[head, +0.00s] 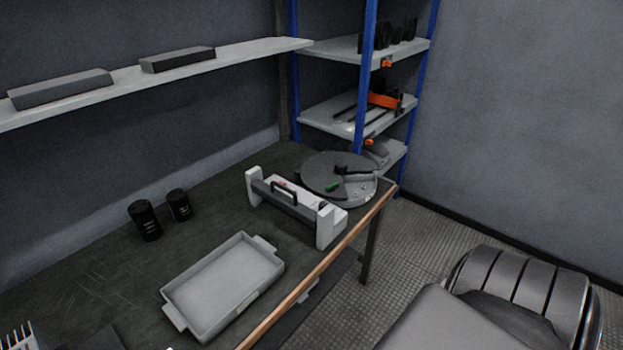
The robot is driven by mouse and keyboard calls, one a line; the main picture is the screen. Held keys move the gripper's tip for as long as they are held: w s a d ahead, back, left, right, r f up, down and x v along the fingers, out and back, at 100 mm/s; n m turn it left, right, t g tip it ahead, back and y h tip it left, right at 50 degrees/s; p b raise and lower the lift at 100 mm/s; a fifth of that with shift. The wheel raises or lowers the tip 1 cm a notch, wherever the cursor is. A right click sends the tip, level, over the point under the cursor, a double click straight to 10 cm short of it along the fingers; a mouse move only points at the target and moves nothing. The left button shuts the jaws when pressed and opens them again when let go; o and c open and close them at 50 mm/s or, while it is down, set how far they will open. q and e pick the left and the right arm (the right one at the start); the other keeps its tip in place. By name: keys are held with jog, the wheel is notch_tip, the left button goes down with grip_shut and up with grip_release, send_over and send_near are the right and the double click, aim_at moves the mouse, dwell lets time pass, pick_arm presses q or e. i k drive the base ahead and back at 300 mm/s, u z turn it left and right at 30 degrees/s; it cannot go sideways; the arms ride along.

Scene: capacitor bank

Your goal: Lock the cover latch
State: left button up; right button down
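A capacitor bank housing with white end blocks (328,228) stands on the dark workbench near its right front edge. A dark cover (290,208) with a black raised handle (284,192) lies between the end blocks. A small red mark shows beside the handle. The latch is too small to make out, so I cannot tell whether it is locked. Neither of my grippers is in view.
An empty grey tray (191,312) and two black cylinders (146,220) (179,205) are on the workbench (90,285). A round dark-topped device (325,168) stands just behind the housing. A blue-post shelf rack (366,75) is beyond. A wall shelf (130,78) overhangs the left.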

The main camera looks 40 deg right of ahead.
aim_at(331, 188)
jog(key=u, duration=1.95)
jog(key=k, duration=1.2)
jog(key=z, duration=1.7)
